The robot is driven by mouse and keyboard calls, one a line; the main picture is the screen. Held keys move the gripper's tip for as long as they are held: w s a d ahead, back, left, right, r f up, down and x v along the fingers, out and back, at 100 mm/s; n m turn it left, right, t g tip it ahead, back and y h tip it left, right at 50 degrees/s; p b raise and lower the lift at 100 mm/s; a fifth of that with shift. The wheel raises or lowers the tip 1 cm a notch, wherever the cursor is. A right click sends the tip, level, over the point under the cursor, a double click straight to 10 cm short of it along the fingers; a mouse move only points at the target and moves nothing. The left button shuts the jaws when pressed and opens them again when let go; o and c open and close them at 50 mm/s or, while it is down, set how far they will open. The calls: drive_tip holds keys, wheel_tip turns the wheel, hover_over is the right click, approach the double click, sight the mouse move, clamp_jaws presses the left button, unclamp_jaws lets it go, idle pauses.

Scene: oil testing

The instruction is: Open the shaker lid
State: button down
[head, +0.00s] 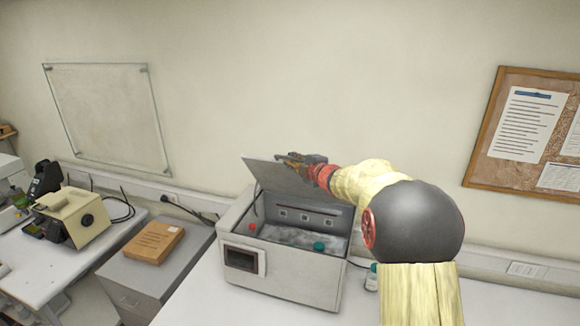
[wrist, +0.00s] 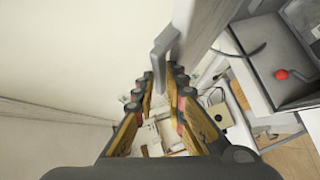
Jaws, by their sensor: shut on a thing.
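The shaker (head: 285,268) is a light grey box on the white bench with a small dark display on its front. Its grey lid (head: 290,178) is raised and tilted back, and the inside shows. My gripper (head: 300,160) is at the lid's upper edge. In the wrist view my gripper (wrist: 160,85) is shut on the grey lid handle (wrist: 161,58), which sits between the fingertips. Inside the shaker are a red-capped item (head: 252,227) and a teal-capped item (head: 319,247). The red cap also shows in the wrist view (wrist: 282,74).
A bottle (head: 371,278) stands just right of the shaker, partly hidden by my arm. A brown box (head: 153,243) lies on a grey cabinet to the left. A beige instrument (head: 75,215) stands farther left. The wall is close behind the lid.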

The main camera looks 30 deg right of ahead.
drive_tip(key=shift+w+d+r+p, duration=0.3)
drive_tip(key=shift+w+d+r, duration=0.1)
drive_tip(key=shift+w, duration=0.05)
drive_tip(key=c, duration=1.9)
unclamp_jaws()
drive_tip(key=s, duration=0.4)
drive_tip(key=s+r, duration=0.1)
drive_tip(key=s, duration=0.3)
drive_tip(key=s+r, duration=0.1)
drive_tip(key=s, duration=0.2)
drive_tip(key=shift+s+d+r, duration=0.1)
drive_tip(key=shift+s+r, duration=0.05)
drive_tip(key=shift+s, duration=0.25)
